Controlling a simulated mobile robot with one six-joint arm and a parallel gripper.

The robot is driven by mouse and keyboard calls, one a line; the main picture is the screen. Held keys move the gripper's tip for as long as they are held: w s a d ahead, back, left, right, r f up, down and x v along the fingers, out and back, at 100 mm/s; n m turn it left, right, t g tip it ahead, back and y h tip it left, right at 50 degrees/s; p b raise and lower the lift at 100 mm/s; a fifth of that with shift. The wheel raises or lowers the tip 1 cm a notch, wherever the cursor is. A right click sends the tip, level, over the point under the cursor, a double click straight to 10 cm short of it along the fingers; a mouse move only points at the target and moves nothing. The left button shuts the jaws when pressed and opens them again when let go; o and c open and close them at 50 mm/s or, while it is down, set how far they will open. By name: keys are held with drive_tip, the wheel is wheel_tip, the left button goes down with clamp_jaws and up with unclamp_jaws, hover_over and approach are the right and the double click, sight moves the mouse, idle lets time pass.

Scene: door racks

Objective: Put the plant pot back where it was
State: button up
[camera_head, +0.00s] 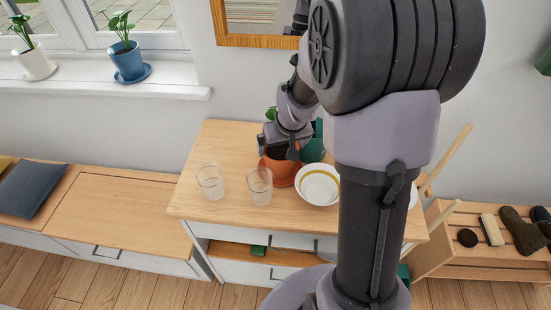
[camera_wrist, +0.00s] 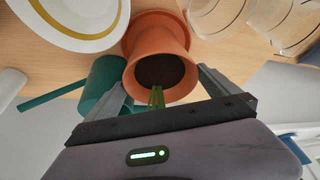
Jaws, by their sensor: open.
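The terracotta plant pot (camera_head: 281,171) stands on the wooden cabinet top (camera_head: 235,145), with green leaves (camera_head: 271,113) showing above. In the wrist view the orange pot (camera_wrist: 160,32) shows its dark soil, a green stem and a saucer under it. My gripper (camera_head: 288,148) is at the pot. In the wrist view my gripper (camera_wrist: 162,82) is open, with one finger on each side of the pot's rim. I cannot tell whether the fingers touch it. A blue pot (camera_head: 128,62) and a white pot (camera_head: 35,64) stand on the windowsill.
Two clear glasses (camera_head: 210,182) stand left of the pot, and a white yellow-ringed bowl (camera_head: 318,186) to its right. A green watering can (camera_wrist: 101,84) is close behind. The windowsill (camera_head: 80,82) has free room between its pots. A bench (camera_head: 110,205) lies left.

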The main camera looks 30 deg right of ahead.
sight(280, 150)
drive_tip(key=b+x, duration=0.2)
drive_tip(key=x, duration=0.4)
drive_tip(key=shift+r, duration=0.1)
drive_tip(key=c, duration=1.6)
drive_tip(key=shift+c, duration=0.5)
drive_tip(key=shift+r, duration=0.1)
